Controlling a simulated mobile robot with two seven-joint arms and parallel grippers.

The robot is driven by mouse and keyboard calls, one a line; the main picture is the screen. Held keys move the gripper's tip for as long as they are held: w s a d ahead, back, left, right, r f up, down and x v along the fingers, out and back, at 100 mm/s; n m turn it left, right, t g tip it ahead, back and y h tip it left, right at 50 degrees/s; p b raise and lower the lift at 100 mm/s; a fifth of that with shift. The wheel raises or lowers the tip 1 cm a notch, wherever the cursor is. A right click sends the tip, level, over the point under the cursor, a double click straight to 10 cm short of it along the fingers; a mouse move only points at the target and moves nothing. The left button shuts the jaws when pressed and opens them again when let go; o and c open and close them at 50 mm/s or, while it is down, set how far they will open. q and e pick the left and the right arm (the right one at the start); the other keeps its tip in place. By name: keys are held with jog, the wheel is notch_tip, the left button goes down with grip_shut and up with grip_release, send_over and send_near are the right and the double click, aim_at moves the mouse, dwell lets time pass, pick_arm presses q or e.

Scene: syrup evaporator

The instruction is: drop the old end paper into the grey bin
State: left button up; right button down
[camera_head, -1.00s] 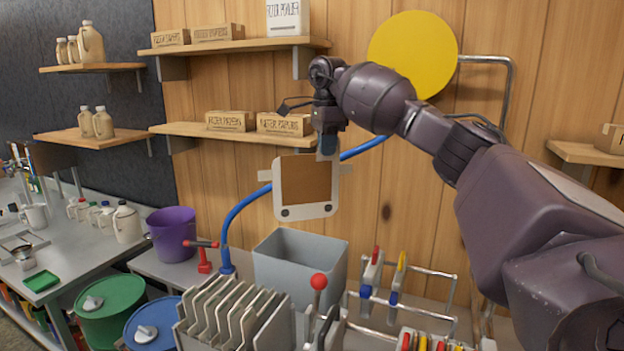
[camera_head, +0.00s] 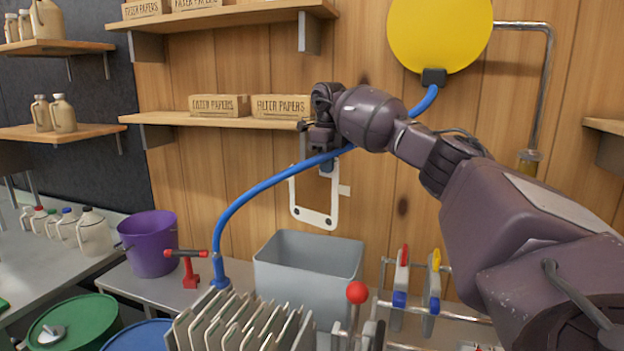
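The grey bin (camera_head: 308,282) stands open-topped on the bench below the middle of the view. Its inner back wall shows, but its floor is hidden. My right gripper (camera_head: 326,160) is above the bin's rim, shut on the top of a white end frame (camera_head: 316,217). The brown old end paper is not visible anywhere now. My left gripper is not in view.
A blue hose (camera_head: 246,192) arcs from the bench to the yellow disc (camera_head: 438,35). A row of grey plates (camera_head: 240,325) and a red-knobbed lever (camera_head: 357,293) stand before the bin. A purple bucket (camera_head: 149,245) and a red tool (camera_head: 189,270) are left of it.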

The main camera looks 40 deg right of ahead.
aim_at(327, 187)
jog(key=shift+w+f, duration=0.35)
jog(key=shift+f, duration=0.4)
jog(key=shift+s+f, duration=0.2)
notch_tip(327, 187, down, 3)
jog(key=shift+w+f+b, duration=0.1)
jog(key=shift+b, duration=0.6)
jog(key=shift+f, duration=0.5)
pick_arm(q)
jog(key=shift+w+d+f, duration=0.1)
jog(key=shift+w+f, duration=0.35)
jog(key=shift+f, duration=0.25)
pick_arm(e)
jog(key=shift+f, duration=0.15)
